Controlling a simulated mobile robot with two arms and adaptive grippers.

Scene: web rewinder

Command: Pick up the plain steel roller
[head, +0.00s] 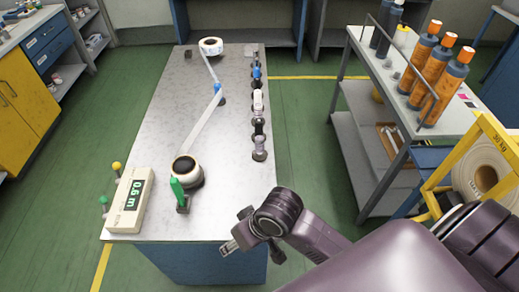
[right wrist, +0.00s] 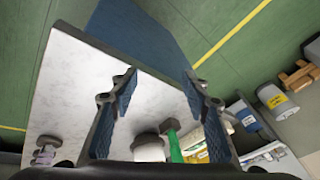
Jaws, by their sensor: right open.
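A row of small rollers and stands runs along the right edge of the steel table (head: 150,110). The nearest roller (head: 259,149) looks grey and metallic; others have white or blue parts, and I cannot tell for sure which is the plain steel one. A small greyish roller piece (right wrist: 45,152) shows at the lower left of the right wrist view. My right gripper (head: 235,234) is over the table's near right corner, nearer than the row and apart from it. In the right wrist view its two blue-padded fingers (right wrist: 158,82) are spread and empty. My left gripper is not in view.
A white roll (head: 186,170) with a green-handled part (head: 178,193) and a counter box (head: 131,200) stand at the table's near end. A web strip (head: 203,120) runs to the far roll (head: 211,46). A trolley with orange bottles (head: 441,94) stands right, beyond a green aisle.

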